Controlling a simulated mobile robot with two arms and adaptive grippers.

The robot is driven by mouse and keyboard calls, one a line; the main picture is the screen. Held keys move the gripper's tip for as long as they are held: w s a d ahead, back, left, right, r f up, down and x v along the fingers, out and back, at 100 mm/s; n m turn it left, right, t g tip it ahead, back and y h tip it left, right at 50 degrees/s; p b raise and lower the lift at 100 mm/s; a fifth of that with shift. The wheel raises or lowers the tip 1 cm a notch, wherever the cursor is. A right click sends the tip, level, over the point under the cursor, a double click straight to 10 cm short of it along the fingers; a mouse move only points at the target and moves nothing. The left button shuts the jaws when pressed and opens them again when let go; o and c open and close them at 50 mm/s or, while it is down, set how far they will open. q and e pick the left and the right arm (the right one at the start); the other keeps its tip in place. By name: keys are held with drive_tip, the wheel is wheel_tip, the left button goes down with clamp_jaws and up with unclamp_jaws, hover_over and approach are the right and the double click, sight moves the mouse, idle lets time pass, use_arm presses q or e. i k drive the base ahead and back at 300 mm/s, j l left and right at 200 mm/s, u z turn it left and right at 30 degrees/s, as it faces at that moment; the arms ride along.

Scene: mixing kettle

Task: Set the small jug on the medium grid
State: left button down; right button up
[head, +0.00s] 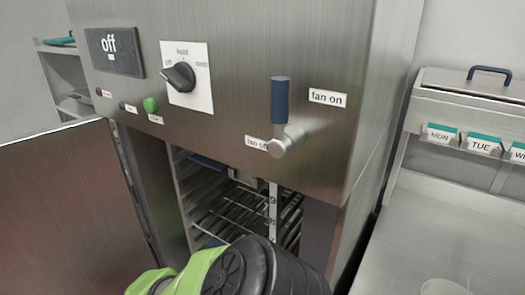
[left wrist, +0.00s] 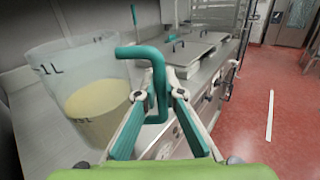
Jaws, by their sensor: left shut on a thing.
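In the left wrist view, my left gripper (left wrist: 158,95) is shut on a teal bent handle (left wrist: 138,52). The handle appears to belong to the clear jug (left wrist: 100,110) at the left, which holds pale yellow liquid and carries volume marks. Whether its base touches the counter is hidden. In the head view, a clear round rim (head: 445,287) shows at the bottom right; I cannot tell if it is this jug. Wire grids (head: 235,212) sit inside the steel cabinet. I cannot tell which is the medium one. My right gripper is not in view.
The steel cabinet (head: 235,60) has its door (head: 60,210) swung open at the left. A fan lever (head: 279,105) stands upright on its front, above the opening. The counter (head: 430,220) at the right is mostly bare, with a lidded container (head: 470,82) behind.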

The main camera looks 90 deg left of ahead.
sight(248, 231)
drive_tip(key=k+j+u, duration=0.1)
drive_tip(key=k+u, duration=0.2)
drive_tip(key=k, duration=0.2)
drive_tip(key=k+j+u, duration=0.15)
drive_tip(key=k+u, duration=0.15)
drive_tip(key=k, duration=0.15)
drive_tip(key=u, duration=0.45)
drive_tip(key=i+u, duration=0.1)
drive_tip(key=u, duration=0.75)
drive_tip(key=i+l+u, duration=0.1)
drive_tip(key=u, duration=0.3)
drive_tip(key=i+l, duration=0.5)
drive_tip(key=l, duration=0.2)
drive_tip(key=i+l+u, duration=0.1)
drive_tip(key=i+l, duration=0.15)
drive_tip(key=l, duration=0.1)
